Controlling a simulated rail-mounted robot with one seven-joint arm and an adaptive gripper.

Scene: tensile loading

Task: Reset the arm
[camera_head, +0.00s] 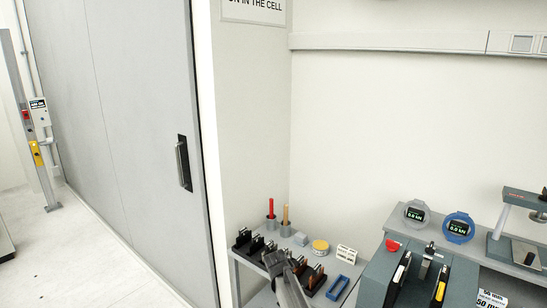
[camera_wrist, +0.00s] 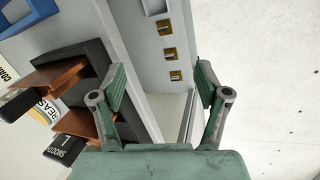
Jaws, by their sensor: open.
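My gripper (camera_wrist: 160,82) is in the wrist view with its two green-padded fingers spread wide apart. Nothing is held between them. Below the fingers show a grey surface edge and pale floor. To the left of the left finger are copper-coloured pieces (camera_wrist: 88,122) in a dark holder (camera_wrist: 98,50), partly hidden by the finger. In the head view a grey part of my arm (camera_head: 290,288) shows at the bottom centre, in front of the bench with the black racks.
To the right stand a grey machine (camera_head: 376,280) and two round gauges (camera_head: 458,227). A grey sliding door (camera_head: 130,120) is at left.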

